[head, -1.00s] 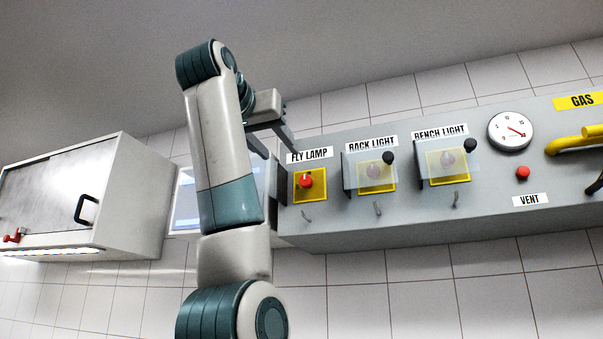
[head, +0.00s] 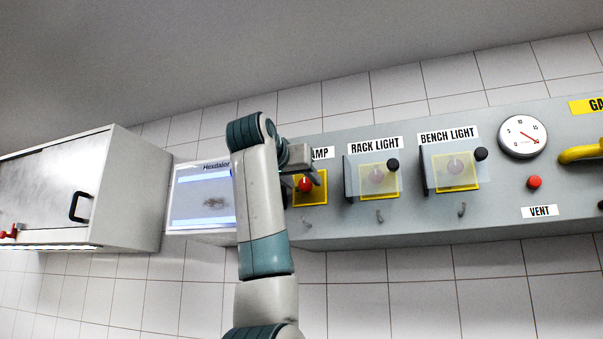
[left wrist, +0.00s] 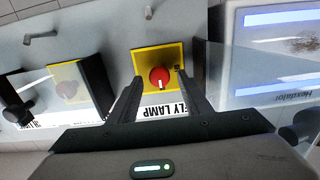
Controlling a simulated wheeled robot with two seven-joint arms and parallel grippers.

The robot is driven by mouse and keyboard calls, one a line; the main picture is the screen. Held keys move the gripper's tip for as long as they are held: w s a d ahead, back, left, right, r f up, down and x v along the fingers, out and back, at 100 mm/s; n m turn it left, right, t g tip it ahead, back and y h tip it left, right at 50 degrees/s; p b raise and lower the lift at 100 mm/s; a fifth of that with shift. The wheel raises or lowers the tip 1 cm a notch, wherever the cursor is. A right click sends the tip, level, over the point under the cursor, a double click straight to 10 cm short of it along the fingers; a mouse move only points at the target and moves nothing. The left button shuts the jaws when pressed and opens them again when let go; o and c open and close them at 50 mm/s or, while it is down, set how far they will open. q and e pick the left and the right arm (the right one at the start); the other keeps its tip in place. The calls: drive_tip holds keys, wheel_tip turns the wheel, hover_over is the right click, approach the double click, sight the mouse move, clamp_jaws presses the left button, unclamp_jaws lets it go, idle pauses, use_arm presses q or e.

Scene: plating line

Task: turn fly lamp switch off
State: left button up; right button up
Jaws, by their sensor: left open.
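The fly lamp switch is a red round knob with a white mark (head: 305,184) on a yellow square plate (head: 318,194), under the partly hidden FLY LAMP label (head: 322,153). In the left wrist view the red knob (left wrist: 159,78) shows with its white mark pointing toward the label. My left gripper (head: 298,182) is at the switch in the head view, covering part of the plate. In the left wrist view its two fingers (left wrist: 165,95) are open, one on each side of the knob's line; I cannot tell whether they touch it. My right gripper is not in view.
Clear-covered rack light (head: 378,181) and bench light (head: 457,172) switches sit to the right, with a gauge (head: 522,136) and red vent button (head: 534,182) beyond. A lit screen (head: 204,200) and a wall cabinet (head: 140,190) are left. Small hooks stick out below the switches.

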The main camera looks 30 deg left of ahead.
use_arm(q)
drive_tip(key=shift+w, duration=0.15)
drive_tip(key=c, duration=1)
